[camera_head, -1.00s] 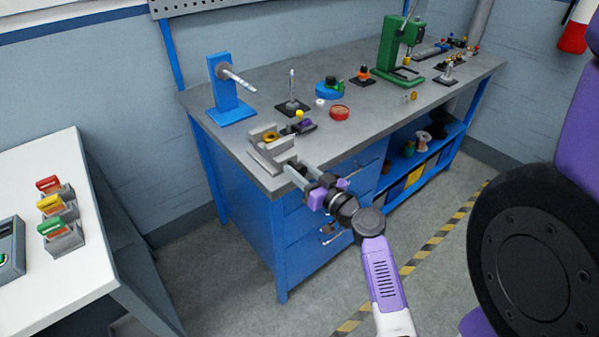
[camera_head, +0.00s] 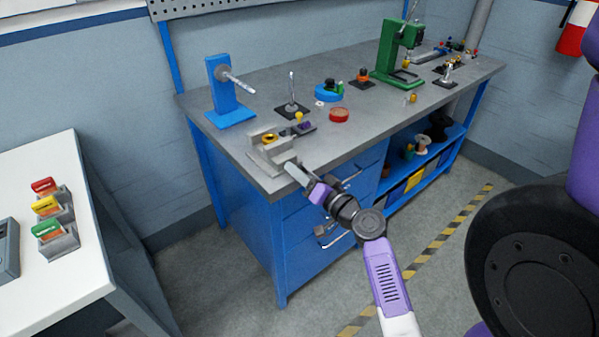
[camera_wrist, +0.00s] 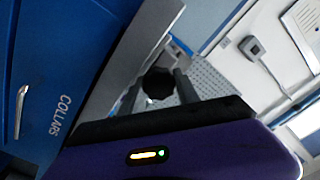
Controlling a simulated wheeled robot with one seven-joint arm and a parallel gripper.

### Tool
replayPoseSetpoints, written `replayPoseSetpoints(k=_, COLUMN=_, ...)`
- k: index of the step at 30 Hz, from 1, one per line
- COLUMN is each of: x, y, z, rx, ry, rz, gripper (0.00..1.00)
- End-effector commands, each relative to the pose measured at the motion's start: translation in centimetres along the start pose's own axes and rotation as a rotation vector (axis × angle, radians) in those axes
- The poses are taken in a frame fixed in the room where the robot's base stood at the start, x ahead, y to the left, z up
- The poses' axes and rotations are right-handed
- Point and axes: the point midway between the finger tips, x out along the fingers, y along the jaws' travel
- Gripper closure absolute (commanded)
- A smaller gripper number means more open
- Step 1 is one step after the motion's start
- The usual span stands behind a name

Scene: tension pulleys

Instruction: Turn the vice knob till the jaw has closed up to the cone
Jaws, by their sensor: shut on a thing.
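The grey vice (camera_head: 279,152) sits at the bench's near left corner. The gold cone (camera_head: 268,138) is between its jaws, partly hidden by the near jaw. Whether that jaw touches it I cannot tell. My gripper (camera_head: 294,171) reaches the vice's near side from the front right. In the wrist view the dark faceted knob (camera_wrist: 158,84) lies between the two fingers of my gripper (camera_wrist: 157,92), which is shut on it. In the head view the fingers largely hide the knob.
A blue stand (camera_head: 230,106) with a rod is behind the vice. A black-based post (camera_head: 291,108), a red dish (camera_head: 339,115) and a green press (camera_head: 398,58) stand farther along the bench. Drawer handles (camera_head: 333,238) stick out below my arm. A white table (camera_head: 60,290) is at left.

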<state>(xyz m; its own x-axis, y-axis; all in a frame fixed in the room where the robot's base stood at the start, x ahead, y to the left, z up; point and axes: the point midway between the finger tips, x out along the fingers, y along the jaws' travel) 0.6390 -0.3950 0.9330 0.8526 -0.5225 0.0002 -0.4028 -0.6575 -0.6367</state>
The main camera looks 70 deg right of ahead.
Motion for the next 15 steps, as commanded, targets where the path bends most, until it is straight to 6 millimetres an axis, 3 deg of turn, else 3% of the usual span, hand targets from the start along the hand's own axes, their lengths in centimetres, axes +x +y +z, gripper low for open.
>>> replayPoseSetpoints(k=9, x=-0.05, y=0.05, z=0.02, rx=0.001, ry=0.0, rz=0.001, gripper=1.0)
replayPoseSetpoints(k=10, x=-0.05, y=0.05, z=0.02, rx=0.001, ry=0.0, rz=0.001, gripper=0.6)
replayPoseSetpoints(k=13, x=-0.05, y=0.05, z=0.02, rx=0.001, ry=0.0, rz=0.001, gripper=0.42)
replayPoseSetpoints(k=15, x=-0.04, y=0.07, z=0.03, rx=0.001, ry=0.0, rz=0.001, gripper=0.42)
